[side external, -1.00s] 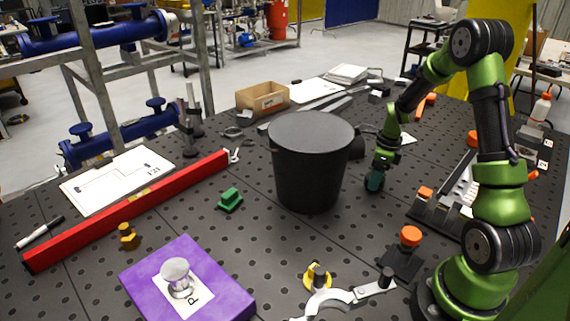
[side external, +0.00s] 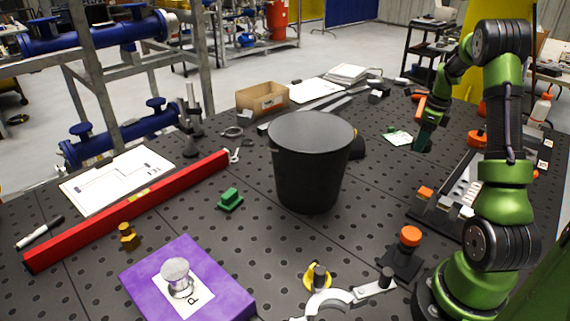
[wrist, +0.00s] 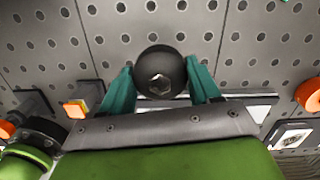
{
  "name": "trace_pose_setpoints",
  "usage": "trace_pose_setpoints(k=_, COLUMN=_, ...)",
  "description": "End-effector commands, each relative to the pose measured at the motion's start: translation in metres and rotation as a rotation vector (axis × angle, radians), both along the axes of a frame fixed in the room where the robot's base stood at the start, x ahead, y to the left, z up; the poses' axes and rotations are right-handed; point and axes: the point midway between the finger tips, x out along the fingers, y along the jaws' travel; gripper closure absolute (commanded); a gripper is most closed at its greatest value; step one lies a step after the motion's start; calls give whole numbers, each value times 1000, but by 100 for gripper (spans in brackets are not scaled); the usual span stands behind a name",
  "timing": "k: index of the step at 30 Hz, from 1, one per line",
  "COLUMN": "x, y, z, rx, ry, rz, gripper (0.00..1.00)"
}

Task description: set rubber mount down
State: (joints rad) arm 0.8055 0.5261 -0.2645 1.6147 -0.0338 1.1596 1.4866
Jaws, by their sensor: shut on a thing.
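The rubber mount (wrist: 160,72) shows in the wrist view as a round black piece with a metal recess at its centre. It sits between the two teal fingers of my gripper (wrist: 159,80), which are shut on it. In the side view my gripper (side external: 424,138) is at the right of the table, to the right of the black bucket. The mount cannot be made out there. The height of the mount above the perforated tabletop (wrist: 225,30) cannot be told.
A large black bucket (side external: 312,165) stands mid-table, with a dark round piece (side external: 357,146) partly behind it. A small white-green card (side external: 398,138) lies left of my gripper. A dark fixture with orange knobs (side external: 425,193) stands near my arm. Bare tabletop lies right of the bucket.

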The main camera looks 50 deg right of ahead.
Motion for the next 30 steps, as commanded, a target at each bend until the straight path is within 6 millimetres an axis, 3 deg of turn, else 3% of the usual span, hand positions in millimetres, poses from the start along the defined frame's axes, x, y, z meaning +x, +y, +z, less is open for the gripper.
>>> trace_pose_setpoints(k=9, x=2, y=-1, z=-48, rx=7, ry=-6, rz=24, gripper=73)
trace_pose_setpoints(k=21, x=2, y=0, z=-94, rx=6, ry=-7, rz=25, gripper=73)
trace_pose_setpoints(k=30, x=3, y=0, z=-96, rx=3, ry=-8, rz=25, gripper=73)
